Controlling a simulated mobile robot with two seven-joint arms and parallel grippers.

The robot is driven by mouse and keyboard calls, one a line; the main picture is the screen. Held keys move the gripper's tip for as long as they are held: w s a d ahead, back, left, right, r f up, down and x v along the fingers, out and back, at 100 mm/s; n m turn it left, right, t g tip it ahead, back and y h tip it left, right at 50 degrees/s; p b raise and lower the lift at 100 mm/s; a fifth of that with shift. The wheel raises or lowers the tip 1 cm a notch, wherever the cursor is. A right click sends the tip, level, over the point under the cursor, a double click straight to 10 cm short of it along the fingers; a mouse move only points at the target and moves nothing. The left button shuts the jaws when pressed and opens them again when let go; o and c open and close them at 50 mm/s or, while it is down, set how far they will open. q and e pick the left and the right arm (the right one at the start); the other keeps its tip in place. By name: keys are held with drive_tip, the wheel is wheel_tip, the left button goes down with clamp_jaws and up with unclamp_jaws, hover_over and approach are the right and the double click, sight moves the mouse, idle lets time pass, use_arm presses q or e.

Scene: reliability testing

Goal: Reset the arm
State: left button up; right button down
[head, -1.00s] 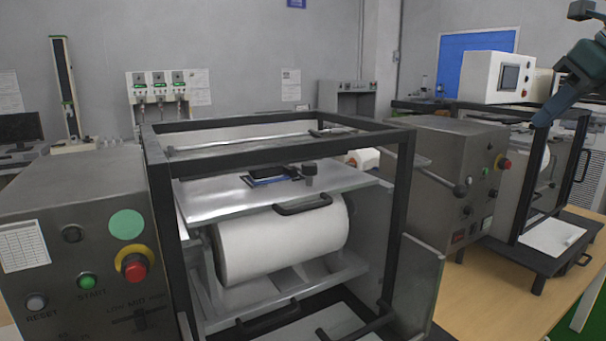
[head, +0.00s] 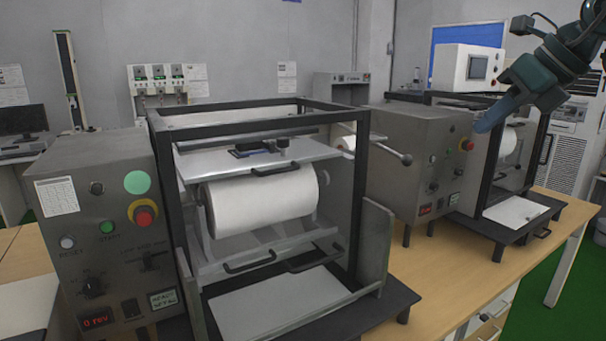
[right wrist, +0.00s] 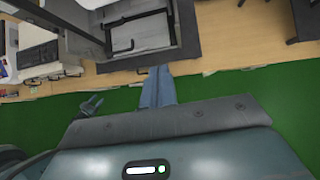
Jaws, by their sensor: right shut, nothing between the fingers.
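My right gripper (head: 482,124) is at the upper right of the head view, raised in the air. Its blue-grey fingers are shut and empty, and they also show in the right wrist view (right wrist: 157,88), pointing towards the table edge. A small dark pronged shape (right wrist: 88,106), possibly my left gripper, shows over the green floor; its state is unclear. The near test machine (head: 262,200) has a white roller (head: 262,204) under a flat metal plate (head: 245,160) inside a black frame. No gripper touches the machine.
The control box (head: 100,215) has a red button (head: 144,216) and a green button (head: 107,228). A second machine (head: 415,165) stands on the wooden table (head: 455,275) at right. Green floor (head: 545,280) lies open beyond the table's right edge.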

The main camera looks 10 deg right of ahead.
drive_tip(key=w+a+f+n+g+y, duration=0.1)
drive_tip(key=w+a+f+n+y, duration=0.15)
drive_tip(key=w+a+f, duration=0.5)
drive_tip(key=s+a+f+m+g+y, duration=0.15)
drive_tip(key=a+f+y, duration=0.25)
drive_tip(key=a, duration=0.4)
drive_tip(key=s+a+f+m+y, duration=0.1)
drive_tip(key=a+f+m+y, duration=0.1)
drive_tip(key=a+f+y, duration=0.4)
drive_tip(key=s+a+f+m+y, duration=0.1)
drive_tip(key=a+f+y, duration=0.2)
drive_tip(key=a, duration=0.6)
drive_tip(key=s+d+f+m+t+h, duration=0.25)
drive_tip(key=f+m+t+h, duration=0.85)
drive_tip(key=f+m, duration=1)
use_arm(q)
drive_tip(key=shift+w+a+r, duration=0.1)
drive_tip(key=shift+w+a, duration=0.05)
drive_tip(key=shift+w, duration=0.4)
use_arm(e)
drive_tip(key=s+d+f+m+g+h, duration=0.2)
drive_tip(key=s+f+m+g+h, duration=0.2)
drive_tip(key=s+f+m, duration=1)
drive_tip(key=s+f+g, duration=0.1)
drive_tip(key=s+f, duration=0.1)
drive_tip(key=s, duration=0.2)
drive_tip(key=shift+s+f+g+h, duration=0.15)
drive_tip(key=shift+f+g+h, duration=0.2)
drive_tip(key=shift+f, duration=0.05)
